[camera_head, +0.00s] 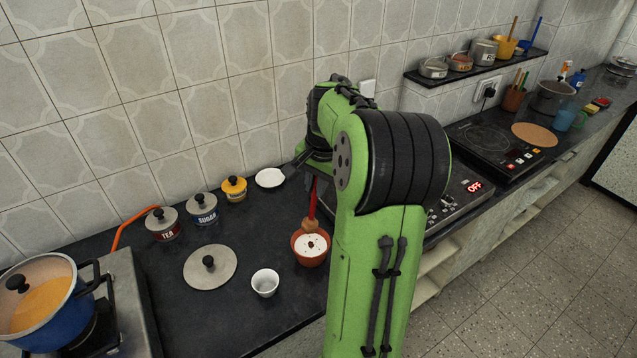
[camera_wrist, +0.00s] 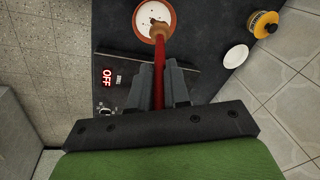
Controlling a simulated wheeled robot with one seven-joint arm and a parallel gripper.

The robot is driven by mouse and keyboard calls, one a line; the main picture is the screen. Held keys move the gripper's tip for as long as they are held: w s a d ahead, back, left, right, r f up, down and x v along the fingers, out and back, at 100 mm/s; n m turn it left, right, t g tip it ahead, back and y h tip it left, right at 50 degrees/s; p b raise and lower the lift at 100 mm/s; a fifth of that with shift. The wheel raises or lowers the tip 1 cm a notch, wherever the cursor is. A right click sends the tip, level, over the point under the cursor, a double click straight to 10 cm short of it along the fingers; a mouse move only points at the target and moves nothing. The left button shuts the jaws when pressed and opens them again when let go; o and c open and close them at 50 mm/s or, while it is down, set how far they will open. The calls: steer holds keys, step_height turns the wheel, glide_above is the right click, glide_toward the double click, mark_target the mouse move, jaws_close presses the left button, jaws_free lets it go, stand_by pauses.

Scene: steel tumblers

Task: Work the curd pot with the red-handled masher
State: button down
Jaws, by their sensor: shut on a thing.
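The curd pot (camera_head: 310,259) is a small terracotta pot with white curd and dark specks, standing on the dark counter. It also shows at the top of the wrist view (camera_wrist: 141,26). The red-handled masher (camera_head: 313,207) has a red shaft and a brown wooden head. Its handle (camera_wrist: 159,75) runs between the fingers of my gripper (camera_wrist: 160,88), which is shut on it. The masher's head is at the pot's rim or over the curd; I cannot tell whether it touches. In the head view my arm hides most of my gripper.
A white cup (camera_head: 265,282) and a grey lid (camera_head: 210,267) are left of the pot. A white saucer (camera_head: 270,178) and tea, sugar and yellow canisters (camera_head: 233,188) stand along the wall. A blue pot (camera_head: 42,305) sits on a stove at left. A hob showing OFF (camera_head: 455,200) is at right.

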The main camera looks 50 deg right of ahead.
steer(key=shift+s+a+f+b+x, duration=0.1)
steer(key=shift+s+b+x, duration=0.2)
steer(key=shift+b+x, duration=1.35)
steer(key=shift+s+a+f+b+x, duration=0.1)
steer(key=shift+s+b+x, duration=0.25)
steer(key=shift+b+x, duration=1.25)
steer(key=shift+s+a+b+x, duration=0.1)
steer(key=shift+s+b+x, duration=0.2)
steer(key=shift+b+x, duration=1.3)
steer(key=shift+w+d+f+p, duration=0.1)
steer(key=shift+w+f+p, duration=0.05)
steer(key=shift+f+p, duration=0.5)
steer(key=p, duration=0.3)
steer(key=shift+w+r, duration=0.1)
steer(key=shift+w, duration=0.3)
steer(key=shift+s+p, duration=0.35)
steer(key=shift+p, duration=0.6)
steer(key=shift+s, duration=0.1)
